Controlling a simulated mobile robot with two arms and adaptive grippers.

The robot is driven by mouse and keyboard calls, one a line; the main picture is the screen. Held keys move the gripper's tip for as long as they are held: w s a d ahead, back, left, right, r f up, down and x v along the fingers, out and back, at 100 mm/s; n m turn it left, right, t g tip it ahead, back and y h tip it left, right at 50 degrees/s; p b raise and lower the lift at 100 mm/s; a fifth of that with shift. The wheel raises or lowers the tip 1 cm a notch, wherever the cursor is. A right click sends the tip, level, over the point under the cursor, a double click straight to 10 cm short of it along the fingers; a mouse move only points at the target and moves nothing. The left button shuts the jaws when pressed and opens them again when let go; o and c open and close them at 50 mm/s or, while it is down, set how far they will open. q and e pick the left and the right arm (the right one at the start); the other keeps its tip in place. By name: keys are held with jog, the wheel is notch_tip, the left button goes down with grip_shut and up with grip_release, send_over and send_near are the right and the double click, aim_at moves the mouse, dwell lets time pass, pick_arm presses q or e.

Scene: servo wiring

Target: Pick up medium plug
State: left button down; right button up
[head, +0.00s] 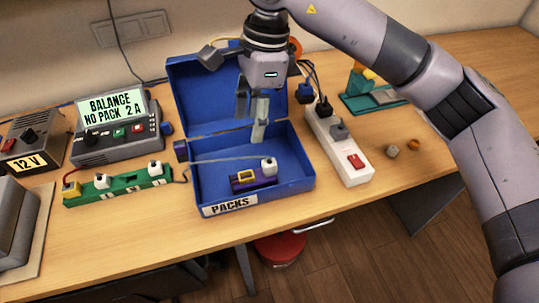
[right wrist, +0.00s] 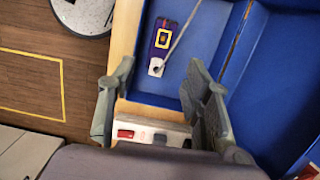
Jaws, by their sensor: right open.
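Several plugs are in view, and I cannot tell which one is the medium plug. A white plug (head: 269,166) on a thin lead lies in the blue box (head: 220,193), beside a purple battery pack (head: 253,181). In the right wrist view the same white plug (right wrist: 156,67) lies at the pack's end. White plugs (head: 102,181) (head: 155,168) stand in a green strip. Black (head: 323,107) and grey plugs (head: 338,130) sit on a white power strip. My right gripper (head: 253,130) is open and empty above the back of the box. My left gripper is out of view.
The open blue lid (head: 200,90) rises behind the box. The white power strip (head: 352,172) with a red switch is close to the box's right. The green strip (head: 125,191) and a balance charger (head: 115,130) are left. The table front right is mostly clear.

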jog(key=w+d+r+h, duration=0.1)
jog(key=w+d+h, duration=0.1)
jog(key=d, duration=0.1)
jog(key=p, duration=0.3)
send_over(270, 162)
jog(key=shift+t, duration=0.4)
jog(key=f, duration=1)
jog(key=shift+w+d+f, duration=0.2)
jog(key=shift+w+f, duration=0.1)
jog(key=shift+f, duration=0.5)
jog(key=shift+s+a+f+p, duration=0.1)
jog(key=shift+f+p, duration=0.25)
jog(key=shift+p, duration=0.15)
jog(key=f+p, duration=0.1)
jog(key=f, duration=0.2)
jog(key=shift+s+a+f+p, duration=0.2)
jog(key=shift+f+p, duration=0.1)
jog(key=shift+p, duration=0.1)
jog(key=shift+f, duration=0.45)
jog(key=c, duration=1.1)
jog(key=shift+o, duration=0.2)
